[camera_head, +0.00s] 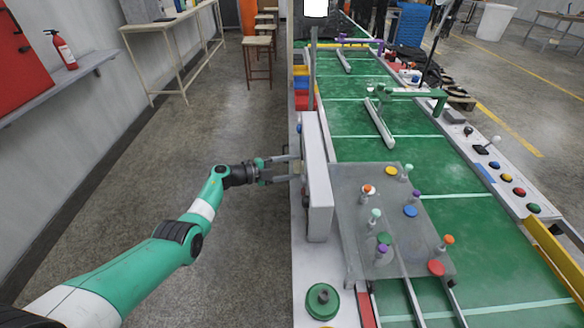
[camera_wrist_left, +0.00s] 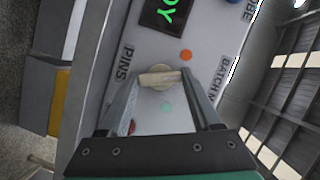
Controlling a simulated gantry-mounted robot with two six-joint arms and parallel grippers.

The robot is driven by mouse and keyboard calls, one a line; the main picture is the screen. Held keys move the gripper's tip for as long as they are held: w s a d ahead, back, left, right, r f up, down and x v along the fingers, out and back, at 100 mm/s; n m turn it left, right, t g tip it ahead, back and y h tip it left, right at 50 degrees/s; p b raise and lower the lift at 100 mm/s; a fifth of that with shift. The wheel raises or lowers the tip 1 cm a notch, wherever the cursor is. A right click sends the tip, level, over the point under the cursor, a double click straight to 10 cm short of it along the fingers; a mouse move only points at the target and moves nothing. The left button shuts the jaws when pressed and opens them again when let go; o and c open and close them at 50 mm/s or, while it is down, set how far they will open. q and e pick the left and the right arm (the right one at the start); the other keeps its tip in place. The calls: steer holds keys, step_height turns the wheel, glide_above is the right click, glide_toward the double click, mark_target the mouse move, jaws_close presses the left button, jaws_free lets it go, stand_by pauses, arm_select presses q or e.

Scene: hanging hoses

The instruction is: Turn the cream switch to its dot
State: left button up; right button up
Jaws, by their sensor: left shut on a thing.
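The cream switch (camera_wrist_left: 158,78) shows in the left wrist view as a round knob with a bar handle, on a pale panel face. The bar lies roughly crosswise between the fingertips of my left gripper (camera_wrist_left: 161,77), which is shut on it. An orange dot (camera_wrist_left: 186,55) is above and right of the knob, and a pale green dot (camera_wrist_left: 167,107) is below it. In the head view my left gripper (camera_head: 294,168) reaches the left side of the upright white panel box (camera_head: 318,180). The switch is hidden there. My right gripper is not in view.
The panel carries a display with green letters (camera_wrist_left: 166,12) and the labels PINS and BATCH. Right of the box is a grey board (camera_head: 400,225) with several coloured pegs and discs, over a green belt (camera_head: 370,120). A green knob (camera_head: 322,300) is nearby.

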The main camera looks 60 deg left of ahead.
arm_select(q)
steer(key=o, duration=1.4)
steer(key=shift+s+r, duration=0.1)
steer(key=shift+s, duration=0.05)
steer(key=s+p, duration=0.2)
steer(key=s, duration=0.1)
steer(key=s+r+p, duration=0.1)
steer(key=s+p, duration=0.1)
steer(key=s, duration=0.2)
steer(key=s+a+p, duration=0.1)
steer(key=s+p, duration=0.1)
steer(key=s, duration=0.2)
steer(key=shift+s+a+r, duration=0.1)
steer(key=shift+r, duration=0.15)
